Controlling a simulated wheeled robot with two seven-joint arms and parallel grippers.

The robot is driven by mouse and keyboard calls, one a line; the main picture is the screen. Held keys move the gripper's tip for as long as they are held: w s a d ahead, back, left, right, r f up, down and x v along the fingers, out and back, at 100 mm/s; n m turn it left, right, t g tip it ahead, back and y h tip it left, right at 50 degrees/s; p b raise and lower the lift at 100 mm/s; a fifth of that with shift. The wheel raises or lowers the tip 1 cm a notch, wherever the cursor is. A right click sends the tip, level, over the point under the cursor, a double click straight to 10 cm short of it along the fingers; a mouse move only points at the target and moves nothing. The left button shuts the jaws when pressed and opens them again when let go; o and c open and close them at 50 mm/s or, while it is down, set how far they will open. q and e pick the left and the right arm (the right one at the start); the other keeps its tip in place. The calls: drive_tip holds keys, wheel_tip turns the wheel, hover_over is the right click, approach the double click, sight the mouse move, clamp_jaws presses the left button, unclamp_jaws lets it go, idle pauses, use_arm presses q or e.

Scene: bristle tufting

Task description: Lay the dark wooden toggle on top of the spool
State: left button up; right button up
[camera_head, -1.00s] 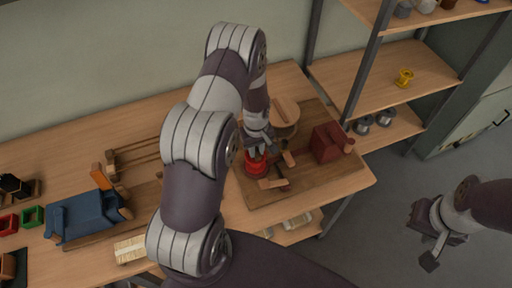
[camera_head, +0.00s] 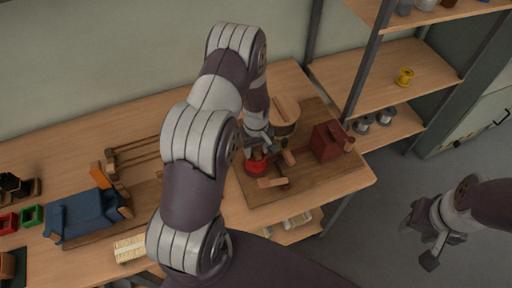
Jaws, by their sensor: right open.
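A red round piece (camera_head: 256,167), which looks like the spool, stands on the dark wooden board (camera_head: 320,183). My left gripper (camera_head: 259,150) points down right over it; its fingertips are small and partly merged with the things below, so I cannot tell its opening. I cannot pick out the dark wooden toggle for certain; it may be hidden at the gripper. Lighter brown wooden pieces (camera_head: 272,183) lie just right of and in front of the red piece. My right gripper (camera_head: 432,250) is open and empty, off to the right over the floor.
A dark red block (camera_head: 328,141) and a round wooden-lidded pot (camera_head: 286,112) stand on the board. A blue thing (camera_head: 85,215) and small coloured boxes (camera_head: 32,215) are at the left. A shelf with a yellow spool (camera_head: 404,77) and grey spools (camera_head: 385,116) stands at the right.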

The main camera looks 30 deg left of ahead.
use_arm(q)
wheel_tip(320, 180, up, 13)
drive_tip(key=b, duration=0.2)
drive_tip(key=shift+f, duration=0.15)
idle(0.3)
